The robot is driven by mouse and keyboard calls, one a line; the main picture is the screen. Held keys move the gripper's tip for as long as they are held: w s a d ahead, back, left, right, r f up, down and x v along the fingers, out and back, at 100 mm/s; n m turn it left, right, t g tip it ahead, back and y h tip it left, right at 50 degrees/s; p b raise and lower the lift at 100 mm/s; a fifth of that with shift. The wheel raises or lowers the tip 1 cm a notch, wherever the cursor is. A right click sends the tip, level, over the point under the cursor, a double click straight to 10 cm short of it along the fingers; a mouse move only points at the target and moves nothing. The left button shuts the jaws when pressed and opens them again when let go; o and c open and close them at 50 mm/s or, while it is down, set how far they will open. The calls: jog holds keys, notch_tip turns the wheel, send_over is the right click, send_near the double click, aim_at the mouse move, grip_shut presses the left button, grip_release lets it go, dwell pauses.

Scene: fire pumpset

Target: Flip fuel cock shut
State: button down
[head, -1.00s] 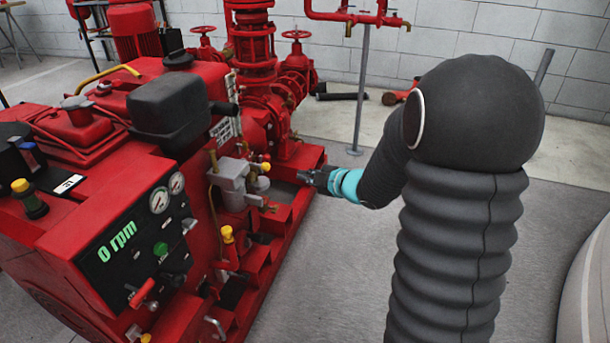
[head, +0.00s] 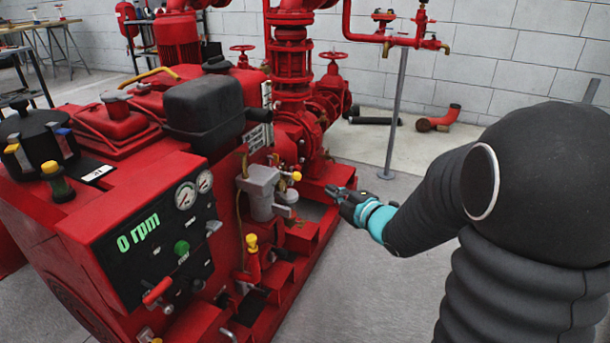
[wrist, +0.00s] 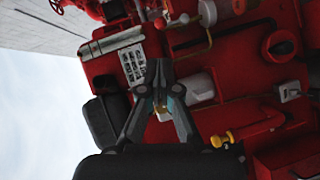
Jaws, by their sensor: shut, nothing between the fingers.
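The red pumpset engine has a grey filter block (head: 262,190) on its near side, with brass fittings around it. A small brass piece (head: 297,222) shows low beside the block; I cannot tell for sure whether it is the fuel cock or how its lever lies. My gripper (head: 335,190) is to the right of the block in the head view, apart from it. In the wrist view my gripper (wrist: 161,78) has its fingers converging at the tips, with nothing held. The wrist view also shows a yellow-capped brass fitting (wrist: 222,138) to the right of the fingers.
The control panel (head: 165,235) reads 0 rpm, with gauges and a red lever (head: 158,291). A yellow-topped fitting (head: 251,242) stands on the red base frame. A grey post (head: 395,115) stands behind my gripper. Open floor (head: 350,285) lies right of the frame.

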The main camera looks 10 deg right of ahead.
aim_at(299, 170)
jog(key=x, duration=1.4)
jog(key=shift+a, duration=0.1)
jog(key=shift+a+r+p, duration=0.1)
jog(key=shift+r+p, duration=0.05)
jog(key=shift+p, duration=0.3)
